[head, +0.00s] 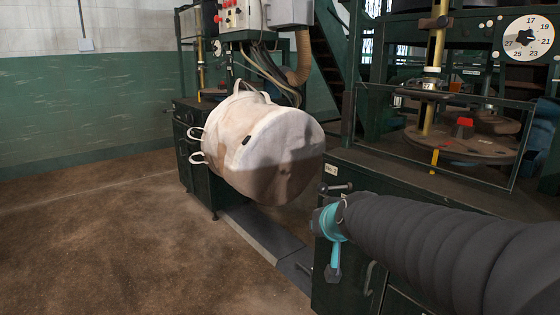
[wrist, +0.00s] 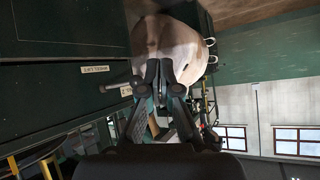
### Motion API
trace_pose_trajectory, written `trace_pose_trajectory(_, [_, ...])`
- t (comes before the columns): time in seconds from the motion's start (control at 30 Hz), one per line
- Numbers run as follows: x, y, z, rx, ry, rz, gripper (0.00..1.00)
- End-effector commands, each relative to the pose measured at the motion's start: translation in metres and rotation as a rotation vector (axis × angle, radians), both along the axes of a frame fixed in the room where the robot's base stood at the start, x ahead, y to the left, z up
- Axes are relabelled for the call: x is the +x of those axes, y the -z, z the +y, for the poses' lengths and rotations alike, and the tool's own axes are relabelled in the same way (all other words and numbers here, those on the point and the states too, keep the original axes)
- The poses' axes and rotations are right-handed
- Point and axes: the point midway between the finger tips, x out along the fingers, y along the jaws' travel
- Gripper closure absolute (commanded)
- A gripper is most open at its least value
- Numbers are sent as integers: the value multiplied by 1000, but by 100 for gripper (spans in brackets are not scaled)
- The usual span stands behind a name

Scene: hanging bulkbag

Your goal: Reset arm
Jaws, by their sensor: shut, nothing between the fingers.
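The white bulk bag (head: 275,150) hangs in the middle of the head view, tilted on its side, with loops on its left end and top. In the wrist view, which is turned over, the bag (wrist: 172,35) is beyond my fingertips. My gripper (wrist: 159,70) is shut and empty, its two dark fingertips together in front of the bag. I cannot tell the gap between them and the bag.
A green machine (head: 440,185) with a glass frame stands on the right, close to my arm. A green cabinet (head: 197,150) is behind the bag. A dial (head: 528,38) is at the upper right. The brown floor (head: 120,240) on the left is clear.

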Motion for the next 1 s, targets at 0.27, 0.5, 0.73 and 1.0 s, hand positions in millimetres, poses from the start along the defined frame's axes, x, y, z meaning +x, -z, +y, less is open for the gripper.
trace_pose_trajectory(0.27, [-164,51,-35,-88,5,446,100])
trace_pose_trajectory(0.5, [-245,48,-68,-181,46,511,100])
trace_pose_trajectory(0.73, [-256,25,-74,-172,73,437,100])
trace_pose_trajectory(1.0, [-256,23,-74,-171,76,433,100])
